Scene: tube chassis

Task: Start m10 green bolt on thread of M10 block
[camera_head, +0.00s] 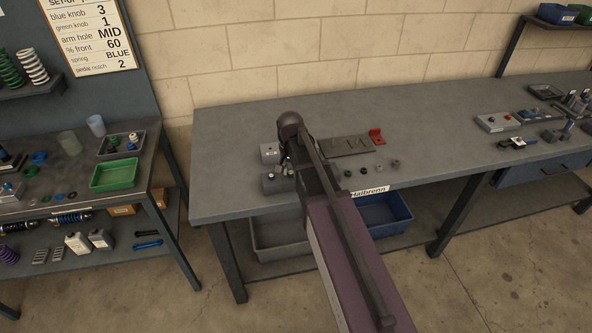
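Two small grey blocks stand on the workbench left of my arm: a back block (269,153) and a front block (274,184). I cannot read which one is the M10 block. My gripper (287,163) is beside these blocks, at their right edge, mostly hidden by my own wrist and arm. Its fingers are too small and dark to show whether they are open or shut. No green bolt can be made out for certain. A small dark green round part (348,173) lies right of my arm in a row of small parts.
A grey plate with pegs (346,147) and a red bracket (377,136) lie behind the row. A blue bin (385,214) and a grey bin (273,236) sit below the bench. A left bench holds a green tray (114,175). The bench's left part is clear.

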